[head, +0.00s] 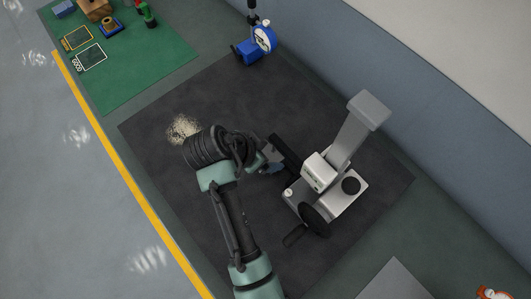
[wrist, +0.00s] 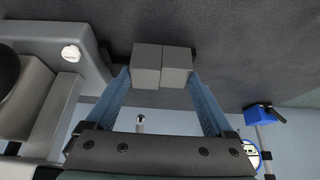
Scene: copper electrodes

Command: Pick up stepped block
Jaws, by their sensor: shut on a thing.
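The stepped block (wrist: 148,66) is grey and shows in the wrist view as two blocky parts side by side, at slightly different levels, with a thin dark line between them. It sits between the blue fingers of my gripper (wrist: 161,76), and the fingers are shut on it from both sides. In the head view my gripper (head: 273,158) is over the dark mat (head: 225,110), just left of a grey machine (head: 318,172). The block cannot be made out there. I cannot tell whether the block touches the mat.
The grey machine with its tilted column and black handwheel stands close to my gripper's right. A dial gauge on a blue base (head: 249,52) stands at the back. A pale pile of chips (head: 183,129) lies left. A green mat (head: 150,62) holds several small items.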

